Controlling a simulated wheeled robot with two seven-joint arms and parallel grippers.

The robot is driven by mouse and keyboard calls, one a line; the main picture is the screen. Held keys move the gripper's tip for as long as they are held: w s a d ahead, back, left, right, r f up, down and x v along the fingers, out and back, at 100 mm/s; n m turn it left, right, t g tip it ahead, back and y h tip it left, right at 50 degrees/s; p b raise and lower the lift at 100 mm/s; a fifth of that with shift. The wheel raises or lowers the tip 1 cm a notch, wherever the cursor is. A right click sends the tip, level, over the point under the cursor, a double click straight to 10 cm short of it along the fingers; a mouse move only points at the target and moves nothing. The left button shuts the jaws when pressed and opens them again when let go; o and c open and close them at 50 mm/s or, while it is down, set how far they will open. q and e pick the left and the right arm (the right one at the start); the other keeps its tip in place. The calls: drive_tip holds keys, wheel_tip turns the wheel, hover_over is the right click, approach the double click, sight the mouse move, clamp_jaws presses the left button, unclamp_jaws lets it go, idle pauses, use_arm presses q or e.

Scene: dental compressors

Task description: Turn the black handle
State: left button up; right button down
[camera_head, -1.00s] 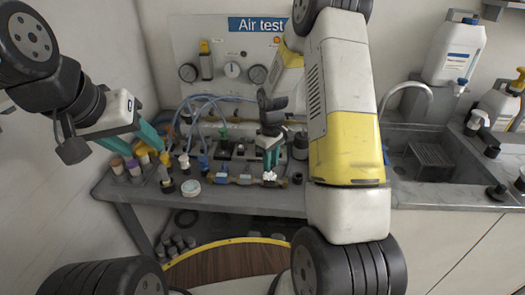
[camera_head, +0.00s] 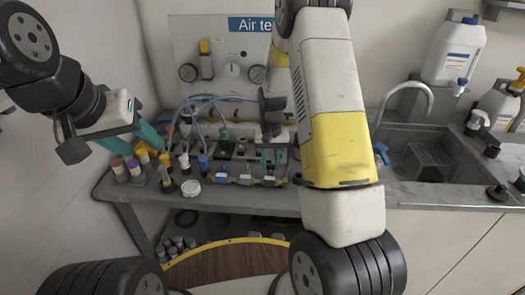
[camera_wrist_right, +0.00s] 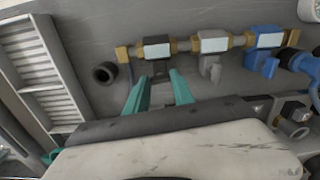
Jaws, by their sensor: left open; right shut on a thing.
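A row of small valves sits on a brass pipe on the bench. In the right wrist view the end valve has a dark handle (camera_wrist_right: 160,94), partly hidden between the teal fingers of my right gripper (camera_wrist_right: 161,82). The gripper is shut on this black handle. In the head view my right gripper (camera_head: 270,157) reaches down at the right end of the valve row (camera_head: 245,180), and the handle is hard to make out there. My left gripper (camera_head: 148,150) is open at the left, close to several small capped bottles (camera_head: 134,168).
A grey handle (camera_wrist_right: 210,68) and a blue handle (camera_wrist_right: 265,66) are on the neighbouring valves. A black ring (camera_wrist_right: 104,73) lies beside the pipe end. Blue hoses (camera_head: 205,100) rise behind the valves. A sink (camera_head: 415,155) is at the right; a white round jar (camera_head: 190,188) is near the front edge.

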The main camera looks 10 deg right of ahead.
drive_tip(key=shift+w+m, duration=0.1)
drive_tip(key=shift+m, duration=0.4)
idle(0.3)
drive_tip(key=c, duration=1.1)
unclamp_jaws()
drive_tip(key=shift+r, duration=3.95)
